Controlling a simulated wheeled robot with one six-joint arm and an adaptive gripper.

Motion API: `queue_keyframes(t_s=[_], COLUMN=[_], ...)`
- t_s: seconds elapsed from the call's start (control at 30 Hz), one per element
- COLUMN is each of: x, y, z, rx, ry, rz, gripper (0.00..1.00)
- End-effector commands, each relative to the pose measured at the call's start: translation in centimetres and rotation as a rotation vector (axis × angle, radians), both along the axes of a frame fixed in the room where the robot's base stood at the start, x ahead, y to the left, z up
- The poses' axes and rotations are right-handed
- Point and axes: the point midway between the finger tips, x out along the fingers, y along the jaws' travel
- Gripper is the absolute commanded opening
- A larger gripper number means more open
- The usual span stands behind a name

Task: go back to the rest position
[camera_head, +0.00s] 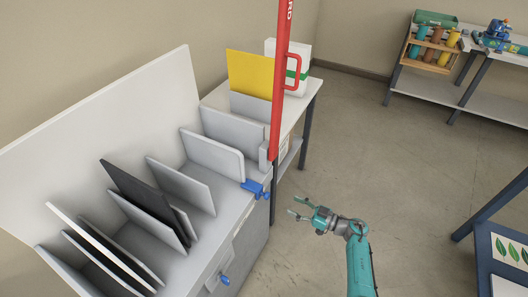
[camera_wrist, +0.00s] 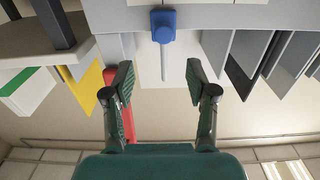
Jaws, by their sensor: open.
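My gripper (camera_head: 301,208) is on the teal arm in the head view, in the air over the floor, to the right of the grey rack. Its jaws are apart with nothing between them. In the wrist view my gripper (camera_wrist: 158,82) shows two dark fingers spread wide and empty. The wrist picture is upside down, with the rack hanging from the top. The blue clamp also shows in the wrist view (camera_wrist: 163,24), beyond the fingertips.
The grey rack (camera_head: 245,225) holds several upright boards, one yellow board (camera_head: 250,74) behind. A red post (camera_head: 280,80) stands at its far end. A bench (camera_head: 460,95) with bottles is at the back right; a blue-legged table (camera_head: 490,210) is at right. Floor between is clear.

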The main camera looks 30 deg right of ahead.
Motion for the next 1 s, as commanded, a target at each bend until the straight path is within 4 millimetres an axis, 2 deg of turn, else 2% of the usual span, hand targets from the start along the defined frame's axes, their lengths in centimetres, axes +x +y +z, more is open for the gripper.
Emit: queue_keyframes(t_s=[0.17, 0.27, 0.37, 0.5, 0.7, 1.0], x=[-0.1, -0.7, -1.9, -4.7, -9.6, -18.1], y=[0.3, 1.5, 3.8, 7.5, 11.7, 15.3], z=[0.0, 0.0, 0.1, 0.9, 2.6, 6.0], rx=[0.001, 0.002, 0.007, 0.012, 0.021, 0.032], ry=[-0.003, -0.029, -0.076, -0.157, -0.234, -0.252], rz=[-0.002, -0.015, -0.05, -0.125, -0.245, -0.424], gripper=[0.57, 0.57, 0.57, 0.57, 0.57, 0.57])
